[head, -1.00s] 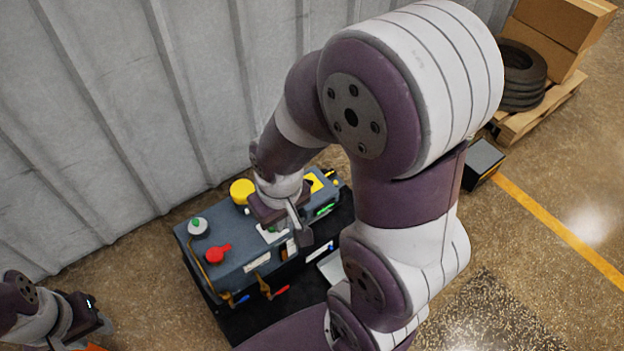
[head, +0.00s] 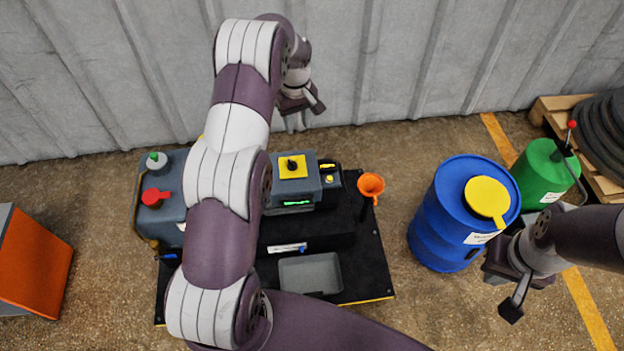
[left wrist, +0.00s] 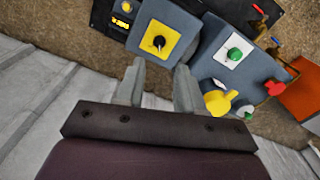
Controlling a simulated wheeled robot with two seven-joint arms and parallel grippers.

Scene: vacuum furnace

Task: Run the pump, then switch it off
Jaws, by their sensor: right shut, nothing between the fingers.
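The pump unit is a grey-blue machine (head: 318,185) on a black base. On its top are a yellow plate with a black knob (head: 292,166) and a lit green strip (head: 296,203). The left wrist view shows the yellow plate with its knob (left wrist: 158,42), a green button on a white plate (left wrist: 234,54) and an amber readout (left wrist: 120,22). My left gripper (head: 297,124) is by the wall, behind the unit; its fingers (left wrist: 160,76) are apart and empty, short of the knob. My right gripper (head: 512,300) is shut and empty at the right, beside the blue drum.
A blue drum (head: 437,225) with a yellow lid, a green can (head: 541,176) and a tyre pallet stand right. An orange funnel (head: 371,185) is beside the unit; a grey tray (head: 310,273) lies in front. My left arm hides the unit's middle. An orange cabinet (head: 35,262) stands left.

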